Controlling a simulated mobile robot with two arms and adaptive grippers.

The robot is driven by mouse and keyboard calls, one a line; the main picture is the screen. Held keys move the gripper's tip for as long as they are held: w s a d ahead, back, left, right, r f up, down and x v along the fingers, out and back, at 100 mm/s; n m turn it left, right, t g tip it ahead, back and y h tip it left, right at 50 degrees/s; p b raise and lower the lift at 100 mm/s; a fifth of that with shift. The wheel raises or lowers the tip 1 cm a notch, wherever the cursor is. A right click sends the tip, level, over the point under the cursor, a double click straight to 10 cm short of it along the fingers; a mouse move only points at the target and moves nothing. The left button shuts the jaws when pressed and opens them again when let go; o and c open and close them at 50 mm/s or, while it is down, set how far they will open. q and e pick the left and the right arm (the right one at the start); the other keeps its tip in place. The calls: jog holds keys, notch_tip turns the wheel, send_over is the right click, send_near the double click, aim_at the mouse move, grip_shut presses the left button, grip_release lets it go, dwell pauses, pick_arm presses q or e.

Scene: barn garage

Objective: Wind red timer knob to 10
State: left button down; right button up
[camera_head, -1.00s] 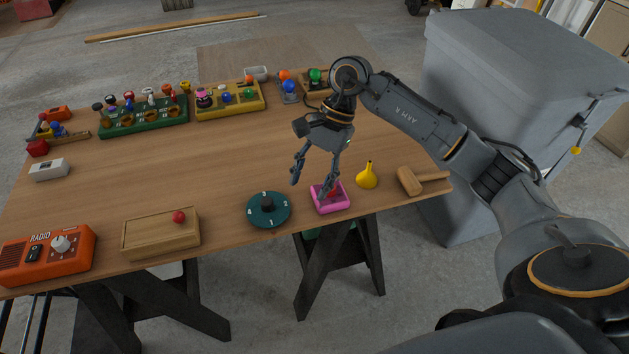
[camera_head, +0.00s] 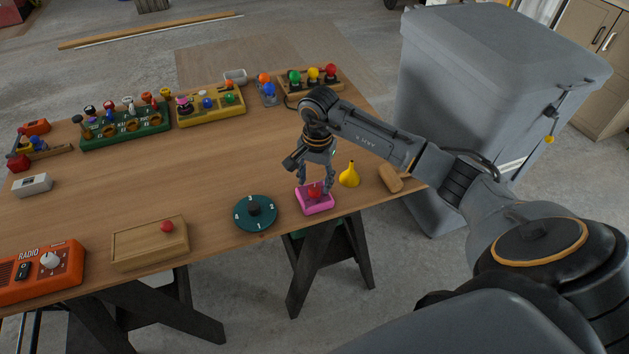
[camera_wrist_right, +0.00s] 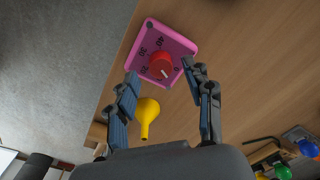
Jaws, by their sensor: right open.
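The pink timer (camera_head: 314,206) lies near the front edge of the wooden table, with a red knob (camera_head: 314,191) on top. In the right wrist view the timer's pink plate (camera_wrist_right: 143,42) carries dark numbers, and the red knob (camera_wrist_right: 160,66) has a pale pointer line. My right gripper (camera_head: 315,187) is above the timer, pointing down. I cannot tell how high the tips are above the plate. My left gripper is not seen.
A yellow pear-shaped thing (camera_head: 349,175) stands just right of the timer, close to the right gripper. A green numbered dial (camera_head: 256,221) lies to its left. A mallet (camera_head: 390,178) is to the right, partly behind my arm. A large grey bin (camera_head: 480,90) stands beside the table.

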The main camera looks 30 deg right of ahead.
aim_at(317, 188)
jog(key=shift+f, duration=1.1)
grip_shut()
dwell(0.5)
grip_release()
notch_tip(317, 188, up, 12)
jog(key=shift+s+d, duration=0.15)
dwell(0.3)
